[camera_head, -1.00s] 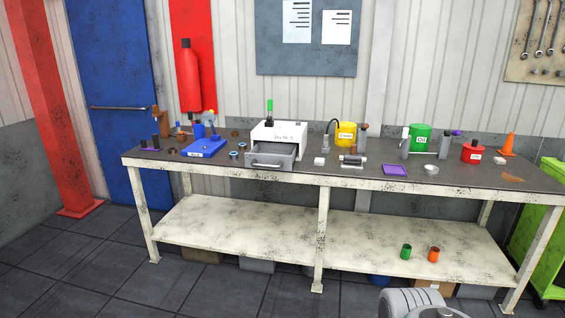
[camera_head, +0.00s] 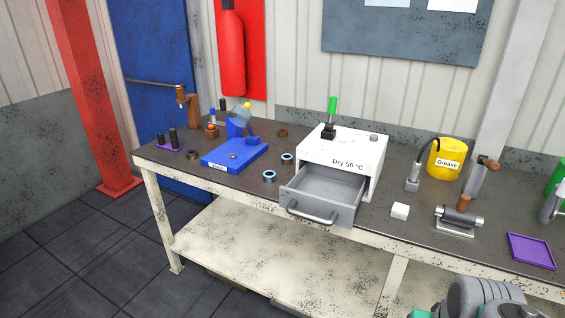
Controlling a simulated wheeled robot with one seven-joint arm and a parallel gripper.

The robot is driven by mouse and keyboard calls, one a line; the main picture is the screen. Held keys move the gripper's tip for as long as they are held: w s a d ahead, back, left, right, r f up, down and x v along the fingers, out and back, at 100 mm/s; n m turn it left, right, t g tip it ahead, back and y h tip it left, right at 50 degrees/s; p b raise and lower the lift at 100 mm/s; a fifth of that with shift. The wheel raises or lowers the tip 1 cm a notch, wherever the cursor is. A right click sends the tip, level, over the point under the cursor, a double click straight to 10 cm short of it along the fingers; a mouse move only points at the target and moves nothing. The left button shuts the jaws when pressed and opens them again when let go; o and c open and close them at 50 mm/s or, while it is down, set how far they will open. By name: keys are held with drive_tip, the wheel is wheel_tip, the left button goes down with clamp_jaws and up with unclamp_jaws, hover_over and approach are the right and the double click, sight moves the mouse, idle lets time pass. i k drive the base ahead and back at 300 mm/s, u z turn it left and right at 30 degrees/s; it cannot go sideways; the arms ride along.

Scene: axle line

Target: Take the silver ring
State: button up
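Several small rings lie on the left part of the workbench. One light, silvery ring with a teal inside (camera_head: 287,158) lies left of the white drying box, near its open drawer. A darker ring with a teal inside (camera_head: 269,176) lies closer to the front edge. A brown ring (camera_head: 282,133) lies farther back, and another brownish ring (camera_head: 193,155) lies left of the blue stand. I cannot tell for certain which is the silver ring; the light one looks most silvery. Only grey rounded parts of my arm show at the lower right; my gripper's fingers are not visible.
The white box (camera_head: 345,148) labelled "Dry 50 °C" has its drawer (camera_head: 322,188) pulled out, seemingly empty. A blue stand (camera_head: 235,154), a purple base with dark pegs (camera_head: 170,149), a yellow grease pot (camera_head: 450,160), a white block (camera_head: 400,210) and a purple tray (camera_head: 531,251) stand around.

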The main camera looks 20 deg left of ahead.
sight(270, 175)
drive_tip(key=i, duration=0.2)
drive_tip(key=u, duration=2.7)
drive_tip(key=i, duration=2.7)
drive_tip(key=z, duration=2.5)
drive_tip(key=i, duration=0.55)
drive_tip(key=u, duration=0.05)
